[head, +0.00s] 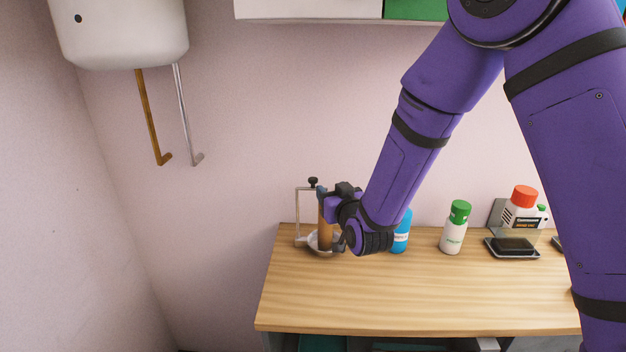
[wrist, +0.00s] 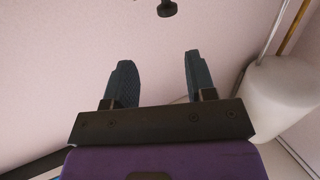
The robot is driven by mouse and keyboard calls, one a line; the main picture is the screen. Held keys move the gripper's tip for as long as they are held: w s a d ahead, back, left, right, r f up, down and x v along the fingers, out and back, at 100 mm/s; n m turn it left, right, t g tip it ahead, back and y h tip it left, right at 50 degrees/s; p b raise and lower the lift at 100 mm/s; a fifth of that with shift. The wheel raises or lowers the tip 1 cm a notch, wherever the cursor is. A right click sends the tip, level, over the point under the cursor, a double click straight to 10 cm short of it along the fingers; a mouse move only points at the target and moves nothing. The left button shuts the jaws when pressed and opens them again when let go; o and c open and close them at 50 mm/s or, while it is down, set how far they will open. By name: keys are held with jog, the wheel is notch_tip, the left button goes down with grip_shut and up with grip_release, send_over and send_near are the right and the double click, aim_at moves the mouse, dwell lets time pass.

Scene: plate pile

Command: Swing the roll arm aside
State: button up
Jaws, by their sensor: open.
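A roll holder stands at the left end of the wooden counter, with a brown upright roll (head: 326,232) on a round whitish base (head: 314,244). A thin pale arm (head: 298,214) rises on the roll's left and bends across near its top. A black knob (head: 313,183) sits on top; it also shows at the top edge of the wrist view (wrist: 167,8). My gripper (head: 322,191) is beside the upper part of the holder, just right of the knob. In the wrist view its two fingers (wrist: 160,75) are apart with nothing between them. My wrist hides part of the holder's right side.
A blue bottle (head: 402,232) stands close behind my wrist. A white bottle with a green cap (head: 456,228) and a device with a red-capped container (head: 522,215) are further right. The front of the counter (head: 400,300) is clear. A white tank (head: 125,30) with pipes hangs upper left.

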aim_at(314, 181)
jog(key=x, duration=0.7)
jog(key=a+f+x, duration=0.1)
jog(key=x, duration=0.3)
jog(key=shift+s, duration=0.2)
jog(key=shift+a+t, duration=0.1)
jog(key=shift+t, duration=0.2)
grip_shut()
